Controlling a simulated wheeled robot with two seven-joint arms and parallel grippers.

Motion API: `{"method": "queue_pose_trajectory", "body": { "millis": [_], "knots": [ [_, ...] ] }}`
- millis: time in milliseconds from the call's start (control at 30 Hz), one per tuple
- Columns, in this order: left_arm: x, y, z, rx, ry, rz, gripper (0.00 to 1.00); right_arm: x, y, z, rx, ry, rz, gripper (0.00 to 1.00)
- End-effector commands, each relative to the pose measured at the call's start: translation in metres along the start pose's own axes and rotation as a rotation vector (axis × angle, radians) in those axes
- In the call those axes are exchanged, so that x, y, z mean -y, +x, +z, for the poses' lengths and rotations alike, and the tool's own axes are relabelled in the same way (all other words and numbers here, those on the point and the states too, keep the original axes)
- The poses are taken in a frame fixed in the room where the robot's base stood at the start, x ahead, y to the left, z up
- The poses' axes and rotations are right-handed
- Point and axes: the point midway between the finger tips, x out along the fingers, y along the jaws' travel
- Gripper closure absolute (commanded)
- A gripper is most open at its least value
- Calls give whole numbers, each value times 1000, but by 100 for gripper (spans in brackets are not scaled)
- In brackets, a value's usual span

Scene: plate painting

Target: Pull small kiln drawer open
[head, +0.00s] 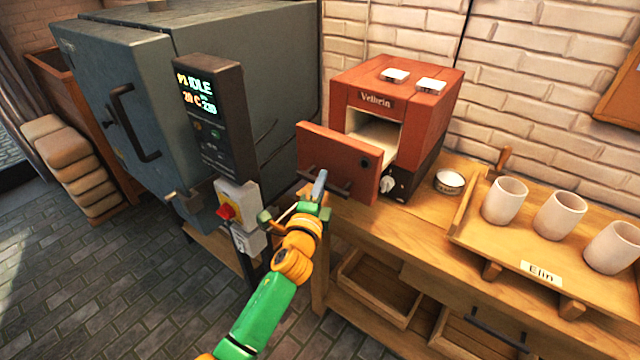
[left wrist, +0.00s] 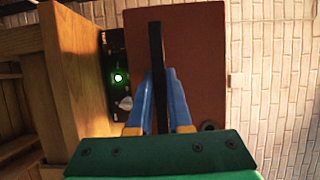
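The small red kiln (head: 440,95), labelled "Velbrin", stands on the wooden bench against the brick wall. Its red front panel (head: 325,150) stands out from the kiln body, and the pale opening (head: 375,135) shows behind it. A dark bar handle (head: 338,187) is on the panel's outer face. My left gripper (head: 318,185) is at this handle. In the left wrist view, the blue fingers of the left gripper (left wrist: 160,100) lie on both sides of the dark handle (left wrist: 156,50), close against it, before the red panel (left wrist: 197,60). My right gripper is out of view.
A large grey kiln (head: 250,60) with a control box (head: 210,110) stands left of the bench. A wooden tray (head: 475,235) with several pale cups and a small bowl (head: 449,181) sit right of the small kiln. The floor (head: 130,290) in front is clear.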

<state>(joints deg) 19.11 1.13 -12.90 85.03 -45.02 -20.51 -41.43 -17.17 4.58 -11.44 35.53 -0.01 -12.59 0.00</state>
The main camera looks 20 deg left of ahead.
Motion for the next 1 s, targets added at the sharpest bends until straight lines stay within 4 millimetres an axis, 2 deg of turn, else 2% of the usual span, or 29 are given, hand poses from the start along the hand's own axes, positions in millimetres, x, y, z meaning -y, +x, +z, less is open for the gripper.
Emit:
{"method": "queue_pose_trajectory", "body": {
  "millis": [33, 133, 467, 567, 800, 1000],
  "knots": [
    [-1, 0, -1, -1, -1, 2, 80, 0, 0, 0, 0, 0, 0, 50],
    [-1, 0, -1, -1, -1, 2, 53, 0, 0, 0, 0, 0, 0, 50],
    [0, -2, 0, 0, 0, 0, 52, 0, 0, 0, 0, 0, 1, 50],
    [-1, -15, 0, 0, 2, 1, 52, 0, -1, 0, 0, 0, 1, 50],
    [-2, -57, -1, -2, 1, 2, 52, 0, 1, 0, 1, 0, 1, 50],
    [-1, -71, -2, -2, 0, 2, 52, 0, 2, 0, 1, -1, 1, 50]
  ]
}}
